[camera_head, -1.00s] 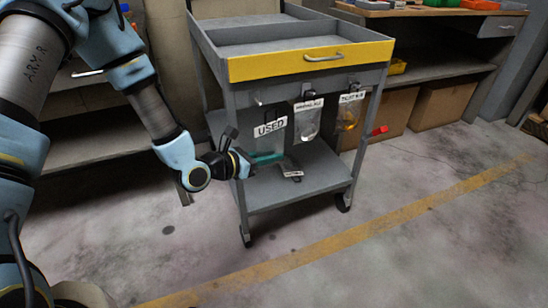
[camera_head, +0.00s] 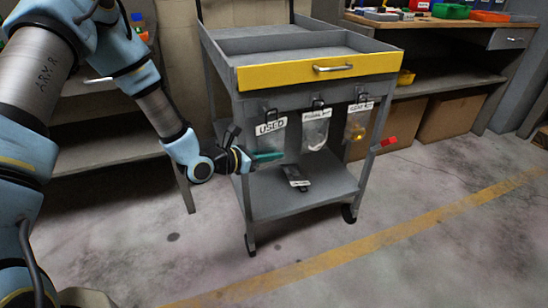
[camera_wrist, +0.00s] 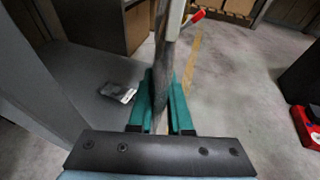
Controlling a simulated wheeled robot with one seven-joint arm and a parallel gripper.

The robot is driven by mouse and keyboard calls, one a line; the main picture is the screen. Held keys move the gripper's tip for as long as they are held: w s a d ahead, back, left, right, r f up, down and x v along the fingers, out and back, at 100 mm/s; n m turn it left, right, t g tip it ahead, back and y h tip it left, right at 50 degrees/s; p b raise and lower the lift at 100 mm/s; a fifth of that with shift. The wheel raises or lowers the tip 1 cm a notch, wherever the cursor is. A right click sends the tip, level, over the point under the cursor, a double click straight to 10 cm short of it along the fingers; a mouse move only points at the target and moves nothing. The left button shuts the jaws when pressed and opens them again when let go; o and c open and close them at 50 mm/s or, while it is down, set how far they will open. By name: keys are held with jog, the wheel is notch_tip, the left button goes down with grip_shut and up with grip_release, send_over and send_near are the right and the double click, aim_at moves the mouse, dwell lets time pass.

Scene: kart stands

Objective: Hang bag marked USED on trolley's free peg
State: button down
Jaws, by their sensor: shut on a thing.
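The USED bag (camera_head: 271,128), clear with a white label and a dark handle loop, is upright below the left of the trolley's front rail. Its loop is close to the rail; I cannot tell whether it is on a peg. My gripper (camera_head: 267,157) has teal fingers shut on the bag's lower part, from the left. In the wrist view the fingers (camera_wrist: 160,104) clasp the bag (camera_wrist: 164,75), seen edge-on. The grey trolley (camera_head: 305,205) has a yellow drawer front (camera_head: 318,70). Any peg behind the loop is hidden.
Two labelled bags, a middle one (camera_head: 315,132) and a right one (camera_head: 358,124), hang from the same rail. A dark labelled item (camera_head: 296,178) lies on the lower shelf. A red piece (camera_head: 388,141) sticks out at the trolley's right. Floor in front is clear.

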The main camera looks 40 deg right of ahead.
jog(key=shift+w+d+f, duration=0.1)
jog(key=shift+w+d, duration=0.15)
jog(key=shift+w, duration=0.35)
jog(key=shift+w+d, duration=0.2)
jog(key=shift+w, duration=0.4)
jog(key=shift+w+d+f+b, duration=0.2)
jog(key=shift+w+f+b, duration=0.25)
jog(key=shift+w, duration=0.1)
jog(key=c, duration=0.8)
grip_release()
jog(key=shift+o, duration=0.2)
